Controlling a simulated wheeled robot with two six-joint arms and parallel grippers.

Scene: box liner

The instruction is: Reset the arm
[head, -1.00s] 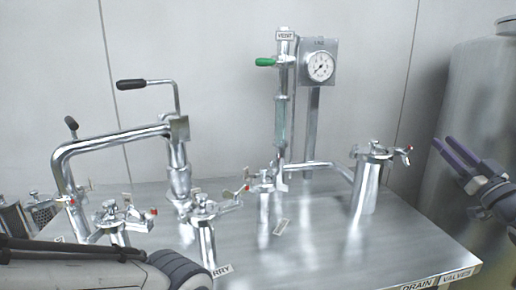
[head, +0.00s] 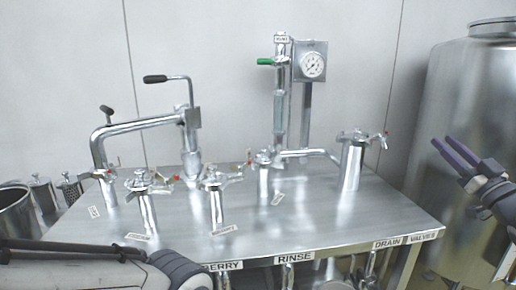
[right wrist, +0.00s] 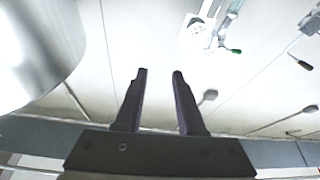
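My right gripper (head: 455,153) is at the right of the head view, in the air beside the steel table and in front of a large tank. Its two dark purple fingers point up and left. In the right wrist view the gripper (right wrist: 161,72) shows its fingers apart with nothing between them. My left arm crosses the lower left of the head view; its gripper is out of view.
A steel table (head: 330,222) carries several valve fittings, a bent pipe with a black handle (head: 155,79), a green-handled vent valve (head: 265,61) and a gauge (head: 312,65). A large tank (head: 470,110) stands at the right. Steel containers (head: 42,192) stand at the left.

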